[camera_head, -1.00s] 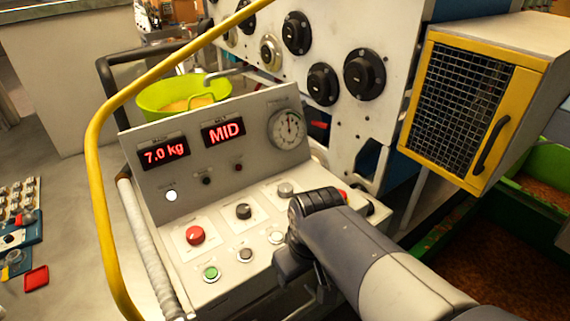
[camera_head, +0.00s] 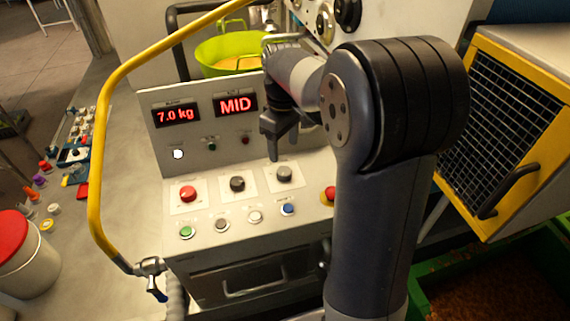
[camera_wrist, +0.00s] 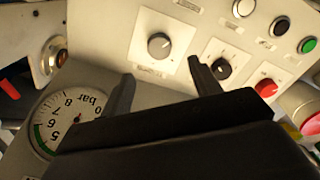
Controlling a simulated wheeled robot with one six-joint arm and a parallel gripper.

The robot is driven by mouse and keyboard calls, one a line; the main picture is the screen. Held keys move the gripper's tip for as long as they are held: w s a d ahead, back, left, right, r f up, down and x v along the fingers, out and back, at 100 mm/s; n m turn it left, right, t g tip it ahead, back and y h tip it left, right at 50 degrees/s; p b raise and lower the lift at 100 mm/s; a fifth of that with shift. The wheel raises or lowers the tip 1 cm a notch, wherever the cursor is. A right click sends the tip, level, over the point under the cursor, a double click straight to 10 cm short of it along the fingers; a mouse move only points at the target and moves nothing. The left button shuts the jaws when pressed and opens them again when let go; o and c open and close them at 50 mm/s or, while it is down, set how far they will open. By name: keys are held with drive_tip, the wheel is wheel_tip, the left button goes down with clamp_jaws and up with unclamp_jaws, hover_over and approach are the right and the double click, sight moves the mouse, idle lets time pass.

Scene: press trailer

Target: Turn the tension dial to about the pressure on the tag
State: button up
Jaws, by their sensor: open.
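A grey dial (camera_head: 284,173) on a pale square plate stands on the sloping console top. It also shows in the wrist view (camera_wrist: 158,46), upper middle. A black dial (camera_head: 237,184) sits to its left, and it shows right of the grey one in the wrist view (camera_wrist: 222,68). Their labels are too small to read, so I cannot tell which is the tension dial. My gripper (camera_head: 272,146) is open and empty, above and behind the grey dial, apart from it. A round bar gauge (camera_wrist: 62,118) shows in the wrist view, partly covered by my gripper. I cannot make out a pressure tag.
The panel displays read 7.0 kg (camera_head: 177,115) and MID (camera_head: 235,104). A red button (camera_head: 188,194), several small buttons and a red-yellow stop button (camera_head: 329,194) surround the dials. A yellow rail (camera_head: 97,170) bounds the left. A mesh cabinet (camera_head: 510,115) stands right.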

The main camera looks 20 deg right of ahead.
sight(284, 170)
wheel_tip(284, 170, down, 8)
drive_tip(key=shift+f+p, duration=0.15)
drive_tip(key=shift+p, duration=0.5)
drive_tip(key=c, duration=1)
drive_tip(key=m+b, duration=0.1)
drive_tip(key=m, duration=0.3)
drive_tip(key=shift+m+b, duration=0.3)
drive_tip(key=shift+m, duration=1.5)
